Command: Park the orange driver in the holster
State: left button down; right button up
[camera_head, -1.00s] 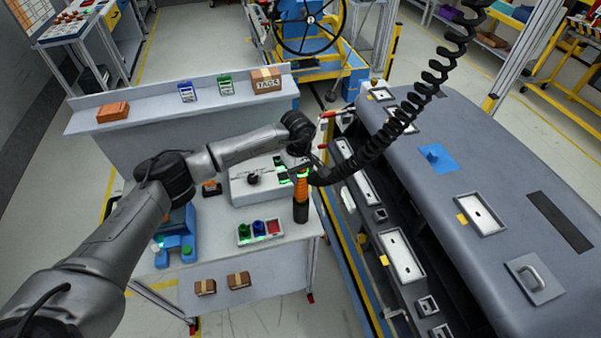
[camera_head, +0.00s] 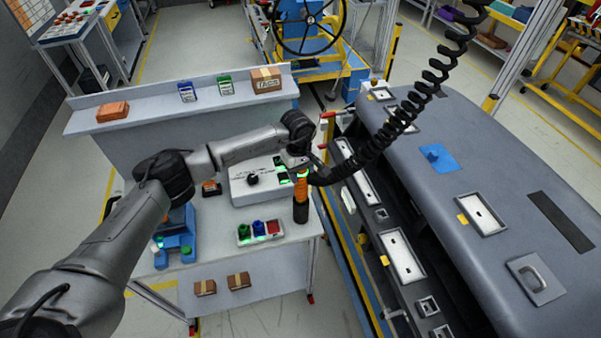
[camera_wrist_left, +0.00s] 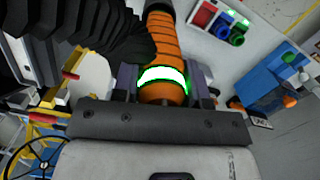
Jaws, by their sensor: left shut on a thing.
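The orange driver (camera_head: 301,187) stands about upright at the right front corner of the bench, with a dark cylinder (camera_head: 301,213) below its orange body. I cannot tell whether this cylinder is the holster or the driver's own lower end. My left gripper (camera_head: 300,172) is shut on the driver's upper part. In the left wrist view the driver (camera_wrist_left: 162,45) lies between the fingers (camera_wrist_left: 162,88), with a bright green glowing ring around it. Its far end is cut off by the frame edge. My right gripper is not in view.
A black coiled cord (camera_head: 385,132) runs from the upper right down to the driver. A tray of coloured pieces (camera_head: 259,232) and a white box (camera_head: 250,188) are close by. The grey dashboard module (camera_head: 500,170) stands right of the bench, across a gap.

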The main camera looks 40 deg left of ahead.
pick_arm(q)
jog(key=shift+f, duration=0.15)
jog(key=c, duration=0.6)
grip_release()
jog(key=shift+o, duration=0.2)
jog(key=r, duration=0.4)
jog(key=r+b, duration=0.1)
jog(key=r, duration=0.3)
jog(key=a+r, duration=0.1)
jog(key=r, duration=0.3)
jog(key=shift+w+b, duration=0.25)
jog(key=shift+b, duration=0.05)
jog(key=shift+a+r, duration=0.1)
jog(key=shift+r, duration=0.8)
